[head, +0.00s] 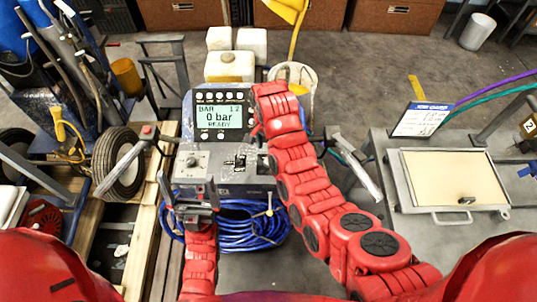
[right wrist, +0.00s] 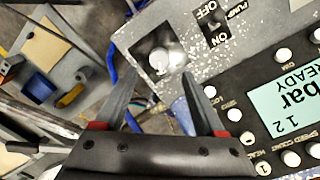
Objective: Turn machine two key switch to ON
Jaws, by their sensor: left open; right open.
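A grey machine's control panel (head: 235,182) stands in the middle of the head view, with a display (head: 219,117) reading 0 bar, READY. In the right wrist view, a silver round knob (right wrist: 160,57) sits in a square recess. I cannot tell whether it is the key switch. A black pump switch (right wrist: 214,31) marked OFF and ON is beside it. My right gripper (right wrist: 155,64) is open, its fingertips either side of the recess; its arm hides it in the head view. My left gripper (head: 189,184) is open in front of a round knob (head: 192,160) on the panel's left.
A blue hose coil (head: 240,225) lies below the panel. Handlebars (head: 122,165) stick out on the left and on the right (head: 355,165). A second grey frame with a beige lid (head: 455,178) stands at the right, with a marker (head: 529,125) reading 2.

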